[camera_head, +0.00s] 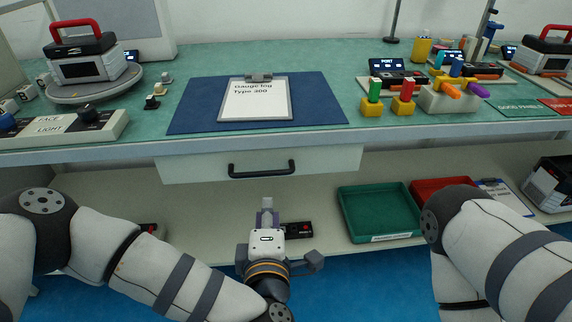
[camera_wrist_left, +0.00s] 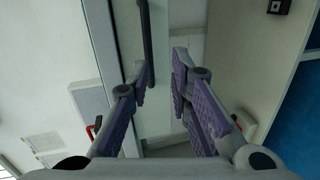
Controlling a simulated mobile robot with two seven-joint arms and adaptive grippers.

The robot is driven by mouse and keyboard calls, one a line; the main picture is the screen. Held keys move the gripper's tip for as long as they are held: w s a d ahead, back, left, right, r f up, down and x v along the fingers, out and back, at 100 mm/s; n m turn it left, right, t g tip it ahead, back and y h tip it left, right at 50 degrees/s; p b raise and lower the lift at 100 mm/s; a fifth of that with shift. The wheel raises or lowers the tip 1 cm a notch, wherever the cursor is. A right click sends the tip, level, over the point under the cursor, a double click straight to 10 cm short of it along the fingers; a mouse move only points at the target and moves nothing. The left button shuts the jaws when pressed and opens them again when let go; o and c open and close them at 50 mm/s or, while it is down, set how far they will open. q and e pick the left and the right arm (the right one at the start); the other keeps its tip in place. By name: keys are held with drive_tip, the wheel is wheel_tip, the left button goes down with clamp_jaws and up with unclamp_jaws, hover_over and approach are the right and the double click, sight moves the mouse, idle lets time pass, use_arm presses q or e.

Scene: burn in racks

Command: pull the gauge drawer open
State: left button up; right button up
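The gauge drawer (camera_head: 210,166) is a pale panel under the bench top, and it looks closed. Its black bar handle (camera_head: 262,171) runs across the middle of the front. My left gripper (camera_head: 267,205) is below the handle in the head view, apart from it, pointing toward the bench. In the left wrist view the gripper (camera_wrist_left: 160,75) is open, with nothing between its purple-padded fingers. The handle (camera_wrist_left: 148,42) lies beyond the fingertips there, nearer the left finger. My right gripper is not in view; only part of the right arm shows.
Above the drawer, a clipboard (camera_head: 255,101) lies on a blue mat (camera_head: 320,104). On the shelf below stand a green tray (camera_head: 379,213), a red tray (camera_head: 430,187) and a dark device (camera_head: 297,230) beside my left gripper. Space directly before the drawer front looks clear.

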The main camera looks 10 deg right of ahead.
sight(263, 175)
use_arm(q)
drive_tip(key=shift+n+y, duration=0.4)
drive_tip(key=shift+n, duration=0.1)
drive_tip(key=x, duration=0.4)
drive_tip(key=r+b+x, duration=0.1)
drive_tip(key=x, duration=0.3)
drive_tip(key=r+x, duration=0.1)
drive_tip(key=x, duration=0.3)
drive_tip(key=shift+w+a+f+b, duration=0.1)
drive_tip(key=shift+w+a+b, duration=0.2)
drive_tip(key=shift+w, duration=0.35)
drive_tip(key=shift+d, duration=0.1)
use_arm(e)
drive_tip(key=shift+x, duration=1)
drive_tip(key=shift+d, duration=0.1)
use_arm(q)
clamp_jaws()
